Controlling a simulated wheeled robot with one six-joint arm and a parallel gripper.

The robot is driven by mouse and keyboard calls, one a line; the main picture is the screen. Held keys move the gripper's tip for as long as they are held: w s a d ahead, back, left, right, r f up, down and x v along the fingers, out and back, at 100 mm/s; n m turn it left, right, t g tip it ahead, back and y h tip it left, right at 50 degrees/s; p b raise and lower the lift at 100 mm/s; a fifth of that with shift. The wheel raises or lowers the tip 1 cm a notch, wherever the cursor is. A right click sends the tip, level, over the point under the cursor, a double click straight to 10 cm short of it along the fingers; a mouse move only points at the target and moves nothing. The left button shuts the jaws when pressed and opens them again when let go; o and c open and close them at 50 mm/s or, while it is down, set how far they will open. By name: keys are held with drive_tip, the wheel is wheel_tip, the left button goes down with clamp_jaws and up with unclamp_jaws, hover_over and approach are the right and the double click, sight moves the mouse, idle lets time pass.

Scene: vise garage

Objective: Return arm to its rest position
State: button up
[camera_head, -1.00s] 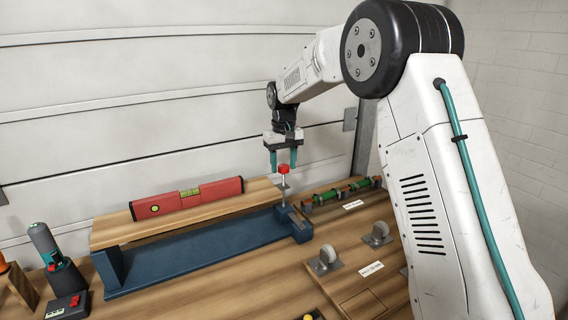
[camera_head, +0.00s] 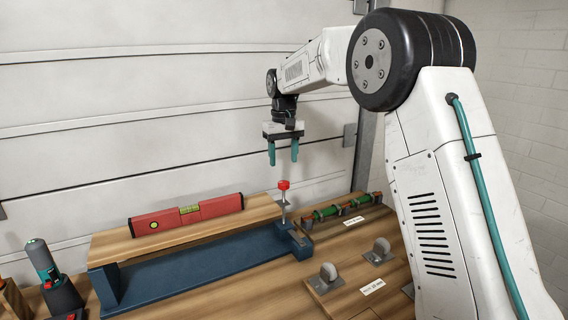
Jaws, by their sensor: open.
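My gripper (camera_head: 283,153) hangs from my arm with its two teal fingers pointing down and spread apart, empty. It is above the red-topped screw clamp (camera_head: 284,186), with a small gap between the fingertips and the red knob. The clamp stands upright at the right end of a blue vise (camera_head: 205,264). A wooden board (camera_head: 258,212) lies along the vise, and a red spirit level (camera_head: 186,214) rests on the board.
A green and orange item (camera_head: 340,208) lies at the back right of the wooden bench. Two grey round knobs on plates (camera_head: 379,250) (camera_head: 328,272) sit on the right. A grey and teal tool (camera_head: 46,265) stands at the left. The air around my gripper is clear, with the panelled wall behind.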

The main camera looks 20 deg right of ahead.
drive_tip(key=s+d+m+t, duration=0.1)
drive_tip(key=s+d, duration=0.2)
drive_tip(key=s, duration=4.5)
drive_tip(key=shift+f+m, duration=0.25)
drive_tip(key=shift+m, duration=0.05)
